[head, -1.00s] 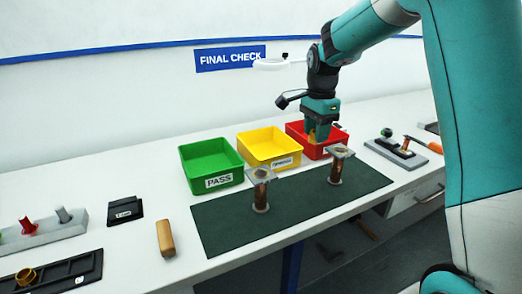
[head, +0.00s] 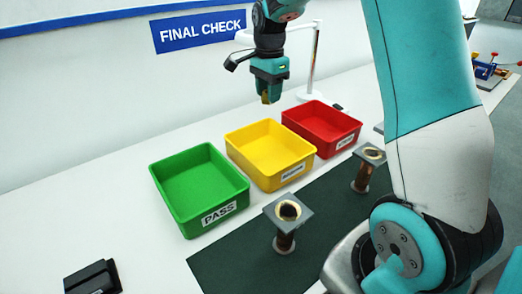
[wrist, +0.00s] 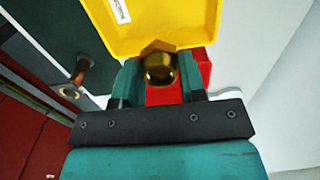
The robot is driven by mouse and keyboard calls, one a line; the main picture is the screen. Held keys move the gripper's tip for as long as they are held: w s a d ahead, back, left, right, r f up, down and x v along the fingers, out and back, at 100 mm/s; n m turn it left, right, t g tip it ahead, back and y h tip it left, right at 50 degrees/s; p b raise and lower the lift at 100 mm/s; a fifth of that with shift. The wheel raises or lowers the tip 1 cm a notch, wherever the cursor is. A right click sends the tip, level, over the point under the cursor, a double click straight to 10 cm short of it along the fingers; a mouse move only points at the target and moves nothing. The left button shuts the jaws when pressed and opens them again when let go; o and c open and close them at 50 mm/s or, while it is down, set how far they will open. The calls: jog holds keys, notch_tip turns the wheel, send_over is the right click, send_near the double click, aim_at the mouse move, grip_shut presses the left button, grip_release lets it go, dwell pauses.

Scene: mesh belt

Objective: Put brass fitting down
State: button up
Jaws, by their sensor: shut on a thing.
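My gripper (head: 268,92) is in the air at the back of the bins, its fingers shut on the brass fitting (head: 265,98). In the wrist view the fitting (wrist: 159,72) sits between the two fingers and shows a round dark opening. The red bin (head: 346,140) and yellow bin (head: 240,152) stand below the gripper in the head view. In the wrist view the yellow bin (wrist: 185,28) is ahead of the fitting and the red bin (wrist: 204,66) shows beneath the fingers.
A green bin labelled PASS (head: 160,190) stands left of the yellow one. On the dark green mat (head: 235,270) stand two copper posts with square tops, one near (head: 289,213) and one farther right (head: 369,156). A lamp stand (head: 314,65) is behind the red bin.

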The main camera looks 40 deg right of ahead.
aim_at(267, 158)
notch_tip(267, 158, down, 19)
jog(key=p, duration=0.3)
jog(key=shift+f, duration=0.1)
jog(key=shift+f, duration=0.15)
jog(key=o, duration=1)
notch_tip(267, 158, up, 12)
jog(key=b, duration=0.3)
jog(key=s+a+r+n, duration=0.4)
jog(key=a+r+n, duration=0.15)
jog(key=a, duration=0.25)
jog(key=s+a+r+n+y, duration=0.2)
jog(key=s+a+n, duration=0.6)
jog(key=s, duration=0.4)
jog(key=s+a+r+n+y, duration=0.2)
jog(key=s+a+r+n, duration=0.2)
jog(key=s+a+n, duration=0.4)
jog(key=s+n, duration=0.3)
jog(key=s, duration=0.1)
jog(key=shift+s+a+r, duration=0.2)
jog(key=shift+a+r, duration=0.15)
